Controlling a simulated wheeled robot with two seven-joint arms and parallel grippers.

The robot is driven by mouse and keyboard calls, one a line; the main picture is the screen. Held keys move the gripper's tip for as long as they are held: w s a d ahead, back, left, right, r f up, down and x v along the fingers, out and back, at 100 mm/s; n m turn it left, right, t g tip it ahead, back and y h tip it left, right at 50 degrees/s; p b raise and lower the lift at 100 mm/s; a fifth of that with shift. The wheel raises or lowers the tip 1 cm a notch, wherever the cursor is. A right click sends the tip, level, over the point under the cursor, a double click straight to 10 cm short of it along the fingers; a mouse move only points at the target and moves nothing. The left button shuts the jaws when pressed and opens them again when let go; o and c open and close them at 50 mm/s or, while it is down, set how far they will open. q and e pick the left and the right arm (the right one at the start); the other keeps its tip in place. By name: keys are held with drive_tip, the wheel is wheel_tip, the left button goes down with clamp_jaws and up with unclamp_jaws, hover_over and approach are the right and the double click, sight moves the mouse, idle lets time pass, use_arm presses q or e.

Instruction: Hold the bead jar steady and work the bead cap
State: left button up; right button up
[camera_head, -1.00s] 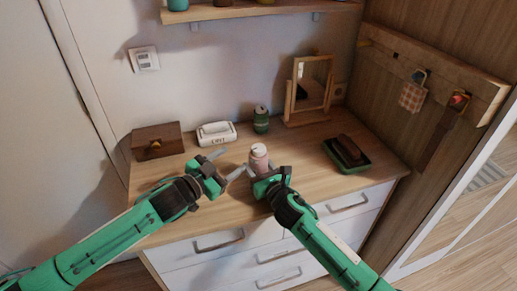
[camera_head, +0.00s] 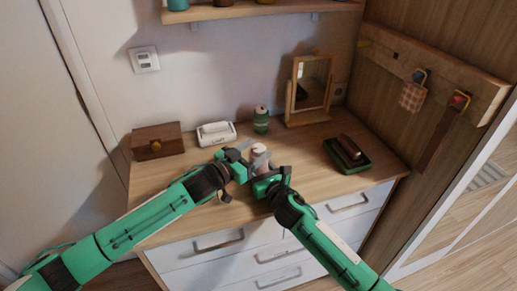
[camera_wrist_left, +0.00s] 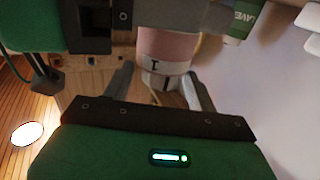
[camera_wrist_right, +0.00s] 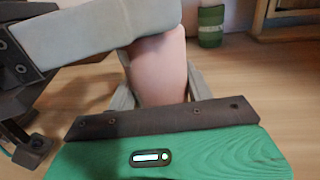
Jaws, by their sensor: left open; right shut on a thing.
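The bead jar is a pink jar, mostly hidden by my grippers in the head view; its pale cap (camera_head: 259,148) shows above them. In the right wrist view the pink jar body (camera_wrist_right: 160,72) stands between the fingers of my right gripper (camera_head: 266,172), which is shut on it. My left gripper (camera_head: 250,156) is open at the jar's left side, close to its upper part. In the left wrist view the jar (camera_wrist_left: 168,46), with a pale lettered band, lies between and beyond the open fingers. I cannot tell whether they touch it.
On the dresser stand a brown wooden box (camera_head: 157,141), a white tissue box (camera_head: 216,133), a green canister (camera_head: 261,120), a mirror (camera_head: 310,85) and a dark green tray (camera_head: 347,157) holding a brown object. The wood between jar and tray is clear.

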use_arm(q)
drive_tip(key=shift+x, duration=0.9)
drive_tip(key=shift+c, duration=0.5)
drive_tip(key=c, duration=0.9)
drive_tip(key=shift+s+d+n+t+y, duration=0.2)
drive_tip(key=shift+n+t+y, duration=0.1)
drive_tip(key=shift+y, duration=0.1)
drive_tip(key=shift+n+t+y, duration=0.4)
drive_tip(key=shift+n, duration=0.1)
drive_tip(key=shift+r+n+t+y, duration=0.15)
drive_tip(key=shift+n+t+y, duration=0.95)
drive_tip(key=shift+y, duration=0.5)
drive_tip(key=shift+w+a+n+y, duration=0.1)
drive_tip(key=shift+n+y, duration=0.3)
drive_tip(key=shift+y, duration=0.2)
